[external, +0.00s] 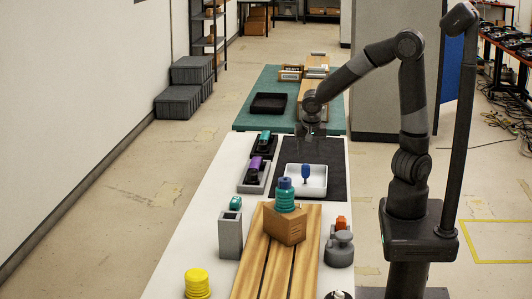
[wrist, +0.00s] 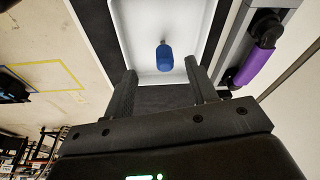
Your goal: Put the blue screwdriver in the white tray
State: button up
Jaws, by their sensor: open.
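The blue screwdriver (external: 306,173) shows inside the outline of the white tray (external: 318,193), near its middle. Its thick handle is uppermost in the external view and its thin end points down. I cannot tell whether it touches the tray floor. In the wrist view the screwdriver (wrist: 164,58) is over the white tray (wrist: 206,22), just beyond and between the fingertips. My gripper (external: 311,134) is above the tray, pointing down. Its fingers (wrist: 158,76) are apart with nothing held between them.
A purple item (external: 255,166) lies in a grey tray left of the white tray, with a teal item (external: 264,137) behind. A teal ribbed piece (external: 285,195) stands on a brown block (external: 284,226) in front. A black tray (external: 269,103) lies on the green mat behind.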

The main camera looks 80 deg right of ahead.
jog(key=s+a+r+n+t+y, duration=0.2)
jog(key=s+a+r+n+t, duration=0.3)
jog(key=s+a+r+n, duration=0.7)
jog(key=a+r+n, duration=0.1)
jog(key=a+n, duration=0.1)
jog(key=n, duration=0.1)
jog(key=shift+s+r+y, duration=0.3)
jog(key=shift+s+y, duration=0.05)
jog(key=shift+y, duration=0.05)
